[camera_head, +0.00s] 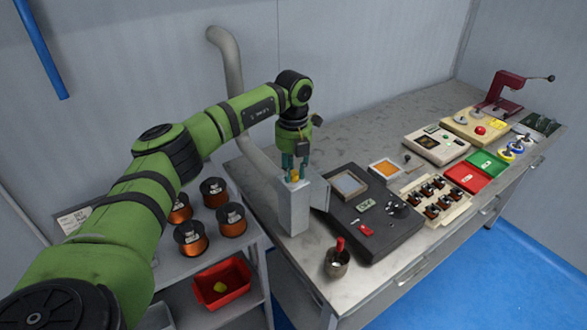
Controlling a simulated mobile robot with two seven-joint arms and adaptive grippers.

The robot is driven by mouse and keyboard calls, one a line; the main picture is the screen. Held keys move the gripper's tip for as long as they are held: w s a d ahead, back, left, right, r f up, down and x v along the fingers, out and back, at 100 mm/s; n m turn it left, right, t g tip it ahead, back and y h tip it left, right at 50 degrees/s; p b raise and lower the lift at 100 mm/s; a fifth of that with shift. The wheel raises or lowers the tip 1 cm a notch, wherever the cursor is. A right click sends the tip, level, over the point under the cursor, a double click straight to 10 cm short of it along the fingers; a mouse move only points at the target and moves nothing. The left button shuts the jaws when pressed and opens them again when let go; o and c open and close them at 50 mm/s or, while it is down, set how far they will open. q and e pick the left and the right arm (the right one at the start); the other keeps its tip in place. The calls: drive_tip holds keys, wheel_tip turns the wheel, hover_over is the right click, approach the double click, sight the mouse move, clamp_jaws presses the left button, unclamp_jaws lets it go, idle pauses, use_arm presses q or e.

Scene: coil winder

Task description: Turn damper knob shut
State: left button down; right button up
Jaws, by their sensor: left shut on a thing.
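The yellow damper knob (295,175) sits on top of a grey metal duct box (292,209) at the left end of the workbench. My left gripper (294,170) points straight down over the box, with its fingers on either side of the knob. It is shut on the knob, which shows only in part between the fingers. The knob's turn angle cannot be made out. My right gripper is not in view.
A grey pipe (228,62) rises behind the box. Copper wire spools (191,238) and a red bin (221,285) are on the left shelves.

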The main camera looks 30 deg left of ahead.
sight(293, 173)
use_arm(q)
drive_tip(key=c, duration=1)
unclamp_jaws()
wheel_tip(293, 173, up, 12)
drive_tip(key=shift+r, duration=0.1)
